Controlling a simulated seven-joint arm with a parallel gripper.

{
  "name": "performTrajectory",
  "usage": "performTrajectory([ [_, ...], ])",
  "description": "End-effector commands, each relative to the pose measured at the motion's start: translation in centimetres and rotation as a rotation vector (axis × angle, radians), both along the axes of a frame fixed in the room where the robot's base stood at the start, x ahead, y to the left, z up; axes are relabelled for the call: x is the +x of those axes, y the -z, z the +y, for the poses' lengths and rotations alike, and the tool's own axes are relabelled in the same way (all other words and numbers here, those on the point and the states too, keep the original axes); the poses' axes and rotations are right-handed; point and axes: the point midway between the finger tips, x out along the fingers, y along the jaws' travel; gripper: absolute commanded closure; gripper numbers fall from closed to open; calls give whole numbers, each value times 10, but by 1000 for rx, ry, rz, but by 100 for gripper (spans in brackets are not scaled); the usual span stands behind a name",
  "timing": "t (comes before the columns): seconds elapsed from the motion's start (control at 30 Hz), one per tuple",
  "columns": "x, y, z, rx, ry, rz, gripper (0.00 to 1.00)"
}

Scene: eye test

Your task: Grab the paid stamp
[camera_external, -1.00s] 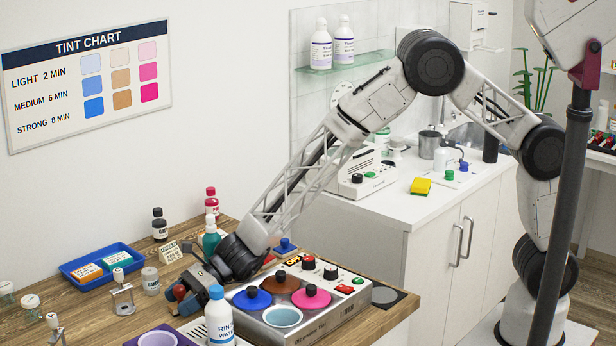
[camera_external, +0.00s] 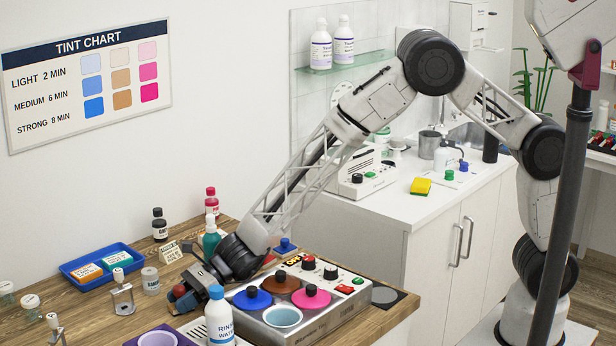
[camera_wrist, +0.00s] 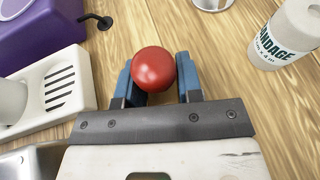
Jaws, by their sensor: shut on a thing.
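My gripper (camera_external: 184,297) is low over the wooden counter, left of the tint warmer. A round, glossy red knob (camera_wrist: 154,69) sits between the two blue fingers of my gripper (camera_wrist: 155,82) in the wrist view, and the fingers are shut on it. The red knob (camera_external: 179,290) also shows at the fingertips in the external view. It looks like the handle of a stamp, but its base and any lettering are hidden, so I cannot read "paid" on it. I cannot tell whether its base touches the counter.
The tint warmer (camera_external: 338,319) with lidded pots and a rinse water bottle (camera_external: 219,319) stand close right of my gripper. Dark and red bottles stand behind.

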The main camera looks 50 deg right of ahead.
Motion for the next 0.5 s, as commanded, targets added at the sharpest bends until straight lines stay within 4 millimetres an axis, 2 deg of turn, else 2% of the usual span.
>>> performTrajectory([
  [0.27,0,-9,0,1,0,-1,90],
  [0.5,0,-37,0,1,-1,-2,90],
])
